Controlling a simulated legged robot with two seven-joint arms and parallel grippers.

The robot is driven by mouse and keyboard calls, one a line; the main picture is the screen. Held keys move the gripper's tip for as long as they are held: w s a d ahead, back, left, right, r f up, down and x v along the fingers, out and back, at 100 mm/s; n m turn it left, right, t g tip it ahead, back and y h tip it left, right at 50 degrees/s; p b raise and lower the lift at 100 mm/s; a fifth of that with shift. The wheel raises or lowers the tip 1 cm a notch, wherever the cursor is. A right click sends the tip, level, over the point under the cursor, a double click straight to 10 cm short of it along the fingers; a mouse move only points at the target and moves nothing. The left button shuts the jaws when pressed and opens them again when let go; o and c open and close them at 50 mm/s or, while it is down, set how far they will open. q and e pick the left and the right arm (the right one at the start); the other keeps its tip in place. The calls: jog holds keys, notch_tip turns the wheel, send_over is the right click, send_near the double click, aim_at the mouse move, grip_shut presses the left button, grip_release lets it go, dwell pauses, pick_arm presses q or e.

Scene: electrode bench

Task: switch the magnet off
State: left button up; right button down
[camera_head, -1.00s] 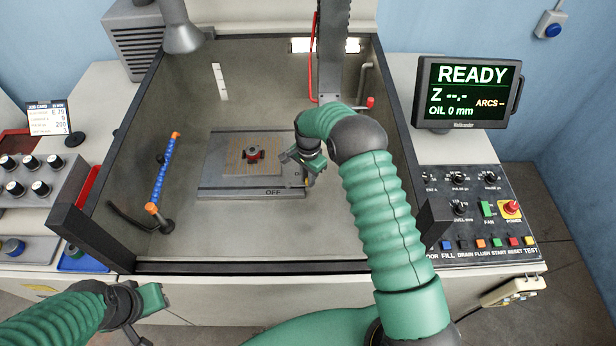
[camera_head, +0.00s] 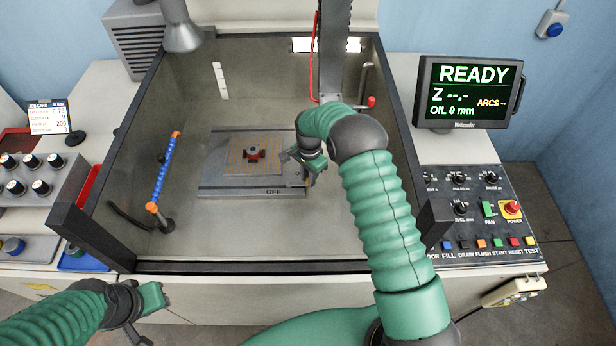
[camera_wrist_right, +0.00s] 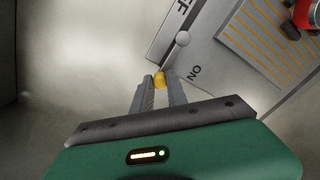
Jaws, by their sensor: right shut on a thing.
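The magnet is a flat grey plate (camera_head: 222,184) with a striped top, lying on the tank floor. In the head view its front edge carries the label OFF; in the wrist view part of that label and an ON label (camera_wrist_right: 195,73) show. My right gripper (camera_wrist_right: 159,84) is shut on this knob; in the head view the gripper (camera_head: 309,181) is at the plate's right front corner.
A red and dark workpiece (camera_head: 252,153) sits on the plate. A blue segmented hose (camera_head: 163,172) stands at the tank's left. The tank's dark front rim (camera_head: 250,267) lies between plate and bench edge. The monitor (camera_head: 467,92) reads READY. The tank floor before the plate is clear.

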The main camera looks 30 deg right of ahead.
jog(key=shift+d+m, duration=0.1)
jog(key=shift+m, duration=0.2)
jog(key=shift+s+a+m, duration=0.55)
jog(key=shift+s+m, duration=0.2)
jog(key=shift+m, duration=0.55)
jog(key=m, duration=0.1)
jog(key=s+a+m, duration=0.1)
jog(key=m, duration=0.1)
jog(key=a+m, duration=0.1)
jog(key=shift+s+a+m, duration=0.15)
jog(key=shift+s+m, duration=0.15)
jog(key=shift+s, duration=0.05)
jog(key=m, duration=0.1)
jog(key=a+m+p, duration=0.1)
jog(key=shift+s+a+m, duration=0.25)
jog(key=shift+a+m, duration=0.05)
jog(key=shift+m, duration=0.1)
jog(key=m, duration=0.1)
jog(key=a+m, duration=0.1)
jog(key=shift+a+m, duration=0.25)
jog(key=shift+m, duration=0.05)
jog(key=shift+a+m+p, duration=0.45)
jog(key=shift+a+m, duration=0.15)
jog(key=shift+m, duration=0.6)
jog(key=shift+w+a+f+m, duration=0.1)
jog(key=shift+w+a+m, duration=0.15)
jog(key=shift+a+m, duration=0.6)
jog(key=shift+d+m, duration=0.15)
jog(key=shift+m, duration=0.1)
